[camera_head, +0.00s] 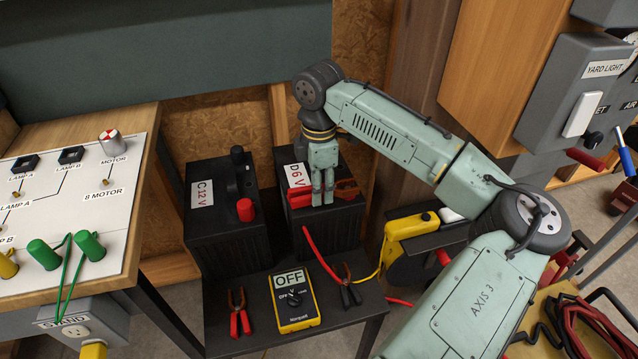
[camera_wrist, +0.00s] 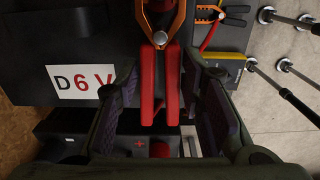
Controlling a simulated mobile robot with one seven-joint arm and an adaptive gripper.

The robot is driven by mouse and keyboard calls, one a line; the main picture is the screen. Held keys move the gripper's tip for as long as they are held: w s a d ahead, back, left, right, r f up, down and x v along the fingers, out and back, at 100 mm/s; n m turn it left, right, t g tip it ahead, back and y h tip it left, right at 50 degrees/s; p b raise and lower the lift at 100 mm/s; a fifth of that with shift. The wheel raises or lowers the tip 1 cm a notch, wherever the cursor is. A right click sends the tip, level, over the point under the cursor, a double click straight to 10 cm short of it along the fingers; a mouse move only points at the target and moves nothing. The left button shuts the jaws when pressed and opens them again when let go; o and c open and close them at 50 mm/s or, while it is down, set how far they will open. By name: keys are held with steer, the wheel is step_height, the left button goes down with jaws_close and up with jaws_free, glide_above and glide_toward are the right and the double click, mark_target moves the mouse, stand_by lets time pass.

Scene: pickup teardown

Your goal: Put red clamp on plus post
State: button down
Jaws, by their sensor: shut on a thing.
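My gripper (camera_head: 322,196) points down over the battery marked D 6 V (camera_head: 326,226). It is shut on a red clamp (camera_head: 347,189). In the wrist view the clamp's red handles (camera_wrist: 147,85) lie between my fingers, and its orange jaws point to the top edge. Whether the jaws touch a post of the D battery is hidden. The battery marked C 12 V (camera_head: 222,235) stands to the left, with a red post (camera_head: 245,210) and a black post (camera_head: 237,160). In the wrist view a plus sign (camera_wrist: 138,143) shows beside the red post (camera_wrist: 160,150).
A red cable (camera_head: 320,257) runs by the D battery. A switch panel (camera_head: 75,190) stands left; a wooden post is behind right.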

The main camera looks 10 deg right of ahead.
steer(key=shift+f, duration=0.5)
steer(key=c, duration=1)
jaws_free()
